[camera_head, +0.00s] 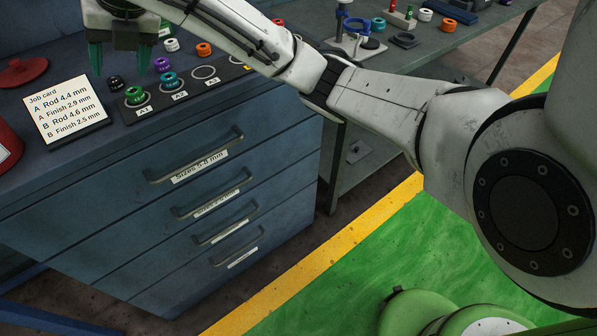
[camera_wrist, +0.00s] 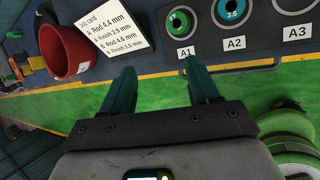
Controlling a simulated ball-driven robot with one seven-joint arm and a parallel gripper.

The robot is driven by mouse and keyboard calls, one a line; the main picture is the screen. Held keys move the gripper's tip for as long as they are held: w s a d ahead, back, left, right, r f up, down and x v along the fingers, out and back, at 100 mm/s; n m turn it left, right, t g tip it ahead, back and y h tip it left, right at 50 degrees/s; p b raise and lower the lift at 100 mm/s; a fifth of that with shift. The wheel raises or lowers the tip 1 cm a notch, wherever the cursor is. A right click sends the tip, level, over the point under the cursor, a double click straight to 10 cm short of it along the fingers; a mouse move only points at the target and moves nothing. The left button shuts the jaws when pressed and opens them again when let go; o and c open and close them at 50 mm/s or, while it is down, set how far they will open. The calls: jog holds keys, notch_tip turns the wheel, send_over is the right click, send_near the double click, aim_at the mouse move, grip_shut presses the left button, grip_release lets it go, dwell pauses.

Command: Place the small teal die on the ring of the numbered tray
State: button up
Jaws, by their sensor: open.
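The dark numbered tray (camera_head: 190,98) lies along the cabinet top, with white rings labelled A1, A2 and A3. A green die (camera_head: 135,96) sits on the A1 ring, and a blue-teal die (camera_head: 170,81) sits on A2. In the wrist view the A2 die (camera_wrist: 232,10) reads 3.6. The A3 ring (camera_head: 203,72) is empty. A teal round piece (camera_head: 377,24) stands on the far bench; I cannot tell which piece is the small teal die. My gripper (camera_head: 120,62) is open and empty, above the cabinet top left of the tray; its fingers show in the wrist view (camera_wrist: 163,86).
A job card (camera_head: 67,112) and a red container (camera_head: 6,145) stand left of the tray. Black (camera_head: 115,83), purple (camera_head: 162,65), white (camera_head: 171,45) and orange (camera_head: 204,50) dies stand behind or beside it. My arm crosses over the tray's right end.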

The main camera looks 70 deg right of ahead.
jog(key=a+f+m+y, duration=0.1)
jog(key=a+f+m, duration=0.3)
jog(key=a+f+m+t+y, duration=0.1)
jog(key=a+f+m+y, duration=0.1)
jog(key=a+f+m, duration=0.2)
jog(key=shift+s+a+f, duration=0.15)
jog(key=shift+a+f, duration=0.4)
jog(key=shift+f, duration=0.2)
jog(key=s+a+f+m+g+h, duration=0.1)
jog(key=s+a+f+m+g, duration=0.25)
jog(key=s+f+m, duration=1.45)
jog(key=s+d+f+m+g+h, duration=0.1)
jog(key=s+d+f, duration=0.1)
jog(key=s+f, duration=0.3)
jog(key=s+d+f+m+g+h, duration=0.1)
jog(key=s+f, duration=0.4)
jog(key=s, duration=0.5)
jog(key=shift+d+f+h, duration=0.35)
jog(key=shift+d+h, duration=0.15)
jog(key=shift+d, duration=0.4)
